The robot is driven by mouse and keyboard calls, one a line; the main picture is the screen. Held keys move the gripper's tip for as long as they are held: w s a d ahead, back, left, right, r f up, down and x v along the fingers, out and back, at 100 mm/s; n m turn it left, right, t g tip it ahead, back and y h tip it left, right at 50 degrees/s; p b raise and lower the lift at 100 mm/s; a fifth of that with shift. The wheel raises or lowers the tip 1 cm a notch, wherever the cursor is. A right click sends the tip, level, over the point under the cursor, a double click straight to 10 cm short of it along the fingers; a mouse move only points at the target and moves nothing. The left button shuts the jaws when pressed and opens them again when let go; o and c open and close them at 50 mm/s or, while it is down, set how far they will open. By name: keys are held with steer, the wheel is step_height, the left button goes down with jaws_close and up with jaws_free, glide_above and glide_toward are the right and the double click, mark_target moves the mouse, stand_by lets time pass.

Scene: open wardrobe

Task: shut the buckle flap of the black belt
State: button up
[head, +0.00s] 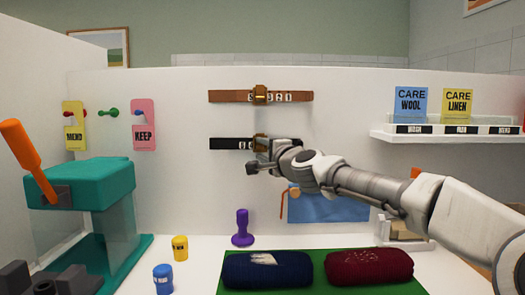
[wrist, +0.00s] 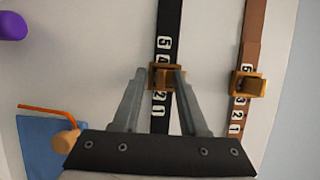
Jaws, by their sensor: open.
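The black belt (head: 229,143) is fixed flat along the white back wall, below a brown belt. In the wrist view the black belt (wrist: 168,28) runs up and down, with white numbers along it. Its brass-coloured buckle (wrist: 163,76) lies between the tips of my gripper (wrist: 159,71). My gripper is open, one finger on each side of the buckle; I cannot tell whether they touch it. In the head view my gripper (head: 257,157) covers the belt's right part and some of the buckle. The angle of the flap is not clear.
The brown belt (head: 228,96) with its own buckle (wrist: 248,84) is close beside. A blue cloth (head: 335,206) with an orange hook hangs below my arm. A purple peg-like object (head: 242,228) and two rolled textiles (head: 267,270) are on the table below. A shelf (head: 448,136) is at right.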

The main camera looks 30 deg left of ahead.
steer(key=shift+s+d, duration=0.1)
steer(key=shift+d, duration=0.05)
steer(key=shift+s+d, duration=0.25)
steer(key=shift+d, duration=0.25)
steer(key=p+v, duration=0.1)
steer(key=v, duration=1.5)
steer(key=shift+s+a, duration=0.1)
